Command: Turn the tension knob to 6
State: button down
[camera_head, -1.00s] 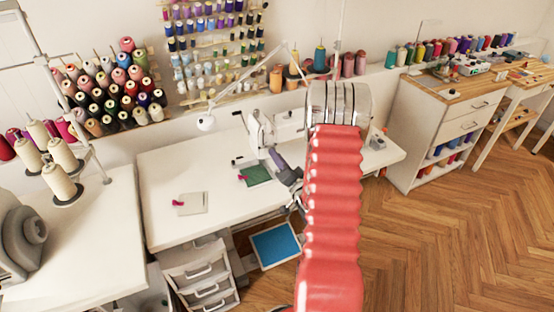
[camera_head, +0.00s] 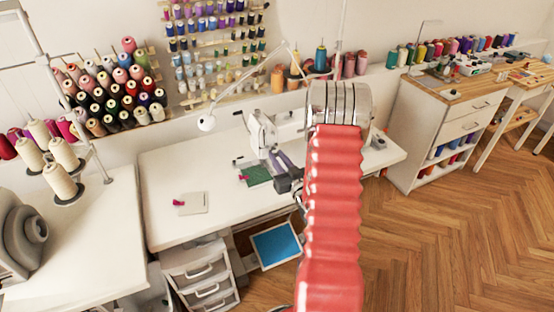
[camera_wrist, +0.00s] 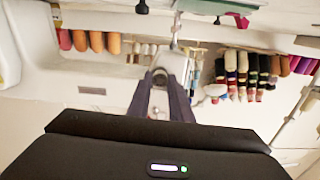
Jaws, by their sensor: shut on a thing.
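The white sewing machine (camera_head: 261,131) stands on the white table, partly hidden by my arm. My gripper (camera_head: 274,154) is at the front of the machine's head end. In the wrist view the two dark fingers of my gripper (camera_wrist: 160,82) close in on a small round silver part, which I take for the tension knob (camera_wrist: 159,75), on the white machine head (camera_wrist: 177,61). The fingers are shut on it. The knob's numbers and pointer are too small to read.
A green cloth (camera_head: 256,175) lies just below my gripper, and a pale cloth with a pink clip (camera_head: 192,203) lies further left on the table (camera_head: 165,172). A white lamp (camera_head: 206,123) stands behind. Wooden floor is free at right.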

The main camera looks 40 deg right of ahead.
jog(key=n, duration=0.5)
jog(key=shift+w+a, duration=0.1)
jog(key=shift+n, duration=0.3)
jog(key=c, duration=1.6)
grip_release()
jog(key=shift+s+a, duration=0.1)
jog(key=shift+s, duration=0.55)
jog(key=v, duration=1.2)
jog(key=shift+s+a, duration=0.2)
